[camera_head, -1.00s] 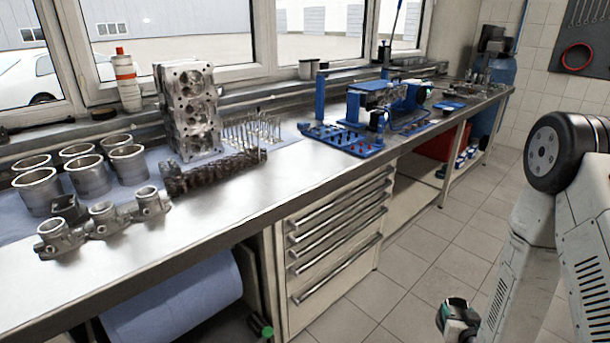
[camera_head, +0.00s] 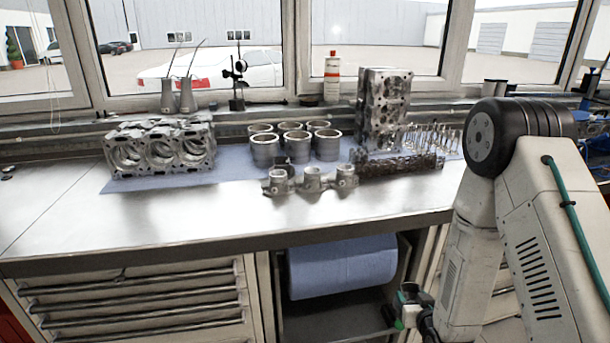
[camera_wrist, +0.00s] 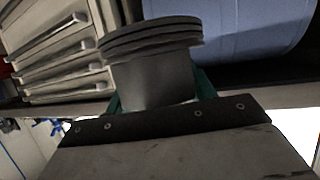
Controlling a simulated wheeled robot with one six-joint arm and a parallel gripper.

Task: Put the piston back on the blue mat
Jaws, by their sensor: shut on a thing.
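The piston (camera_wrist: 152,75) fills the middle of the wrist view, a grey cylinder with ring grooves round its upper end. My gripper (camera_wrist: 160,92) is shut on it, with teal fingers on either side. In the head view my gripper (camera_head: 408,308) is low at the bottom right, in front of the bench and below its top. The piston is small and hard to make out there. The blue mat (camera_head: 232,168) lies along the bench top, up and to the left of my gripper, largely covered by engine parts.
On the mat stand an engine block (camera_head: 160,148), several cylinder liners (camera_head: 265,150), a cylinder head (camera_head: 383,108) and valves. A manifold (camera_head: 312,181) and a dark shaft (camera_head: 400,166) lie near its front edge. Bare bench top (camera_head: 180,222) runs in front. A blue paper roll (camera_head: 342,267) hangs beneath.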

